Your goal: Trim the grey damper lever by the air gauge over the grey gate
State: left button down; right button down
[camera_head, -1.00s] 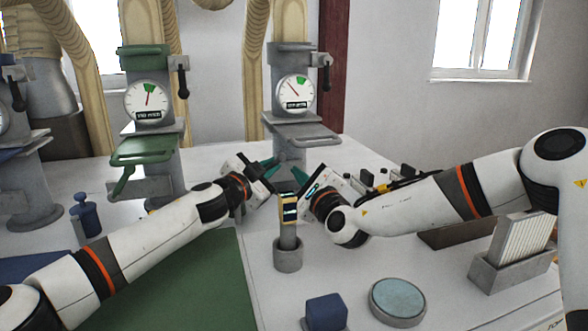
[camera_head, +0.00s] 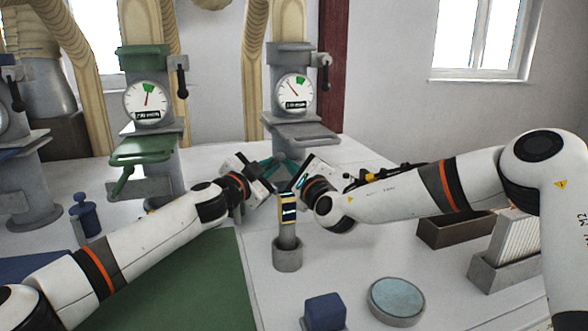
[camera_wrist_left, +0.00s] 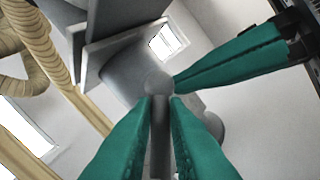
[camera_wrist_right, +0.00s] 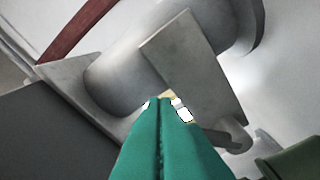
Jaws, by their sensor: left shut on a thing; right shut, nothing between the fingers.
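The grey gate (camera_head: 302,133) stands at the back centre. Its round air gauge (camera_head: 294,92) has the needle pointing up and left, outside the green sector. The grey damper lever (camera_wrist_left: 159,140) with a ball end shows in the left wrist view, between the teal fingers of my left gripper (camera_wrist_left: 160,100), which is shut on it. In the head view the lever is hidden by my grippers below the gate. My right gripper (camera_wrist_right: 165,105) is shut and empty; its fingers (camera_wrist_left: 235,55) reach in close beside the ball. I cannot tell whether they touch it.
A green gate (camera_head: 142,147) with its own gauge and lever stands left. A grey post (camera_head: 288,253) with a yellow-black top is in front of my grippers. A blue block (camera_head: 325,312), round dish (camera_head: 397,300), brown tray (camera_head: 455,233) and grey holder (camera_head: 500,270) lie nearer and right.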

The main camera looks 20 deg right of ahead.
pick_arm(q)
jog(key=c, duration=1.6)
grip_release()
jog(key=shift+d+r, duration=0.15)
jog(key=shift+r, duration=0.1)
jog(key=shift+o, duration=0.8)
jog(key=shift+w+f, duration=0.1)
jog(key=shift+f, duration=0.1)
